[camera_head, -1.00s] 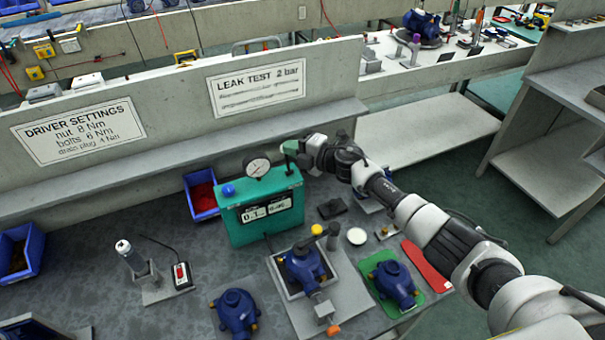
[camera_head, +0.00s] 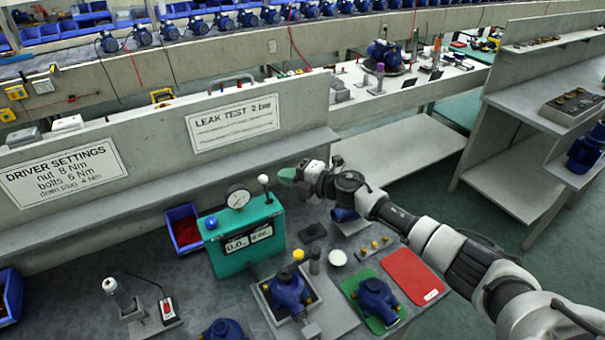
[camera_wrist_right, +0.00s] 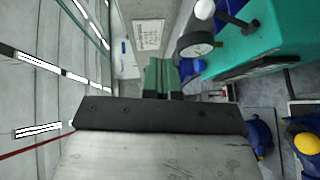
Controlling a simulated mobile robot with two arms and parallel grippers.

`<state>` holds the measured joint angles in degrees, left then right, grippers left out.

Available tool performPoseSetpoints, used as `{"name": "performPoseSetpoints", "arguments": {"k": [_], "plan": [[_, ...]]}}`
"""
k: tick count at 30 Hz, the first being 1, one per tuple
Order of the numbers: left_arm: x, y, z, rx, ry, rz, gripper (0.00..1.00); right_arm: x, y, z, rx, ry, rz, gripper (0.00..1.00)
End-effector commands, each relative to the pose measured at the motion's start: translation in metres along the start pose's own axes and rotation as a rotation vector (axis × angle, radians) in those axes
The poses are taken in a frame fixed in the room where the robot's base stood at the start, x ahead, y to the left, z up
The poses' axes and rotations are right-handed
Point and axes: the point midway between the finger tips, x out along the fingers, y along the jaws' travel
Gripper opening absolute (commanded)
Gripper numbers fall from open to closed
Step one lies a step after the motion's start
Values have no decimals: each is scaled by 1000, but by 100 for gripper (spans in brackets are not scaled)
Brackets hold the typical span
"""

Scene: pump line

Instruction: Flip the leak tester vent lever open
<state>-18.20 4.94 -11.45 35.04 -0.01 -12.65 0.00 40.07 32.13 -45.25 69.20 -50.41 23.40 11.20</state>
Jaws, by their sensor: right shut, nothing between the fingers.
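The leak tester (camera_head: 232,258) is a teal box on the bench with a round dial gauge (camera_head: 238,197), a blue knob and a display on its front. Its vent lever (camera_head: 264,181) has a white ball end and stands roughly upright at the top right corner. The ball also shows at the top of the right wrist view (camera_wrist_right: 204,9). My right gripper (camera_head: 287,176) is shut and empty, just right of the lever and apart from it. Its green fingers (camera_wrist_right: 161,76) show together in the right wrist view. My left gripper is not in view.
A blue pump (camera_head: 288,288) sits in a fixture in front of the tester. Another pump stands on a green mat (camera_head: 362,284) beside a red mat (camera_head: 412,273). A blue bin (camera_head: 183,228) is left of the tester. A low wall (camera_head: 290,112) runs behind.

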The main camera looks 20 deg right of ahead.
Motion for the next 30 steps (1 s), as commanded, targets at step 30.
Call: {"name": "performPoseSetpoints", "arguments": {"k": [30], "plan": [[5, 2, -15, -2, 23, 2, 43, -37, 12, -18, 79, -35, 66, 0]]}}
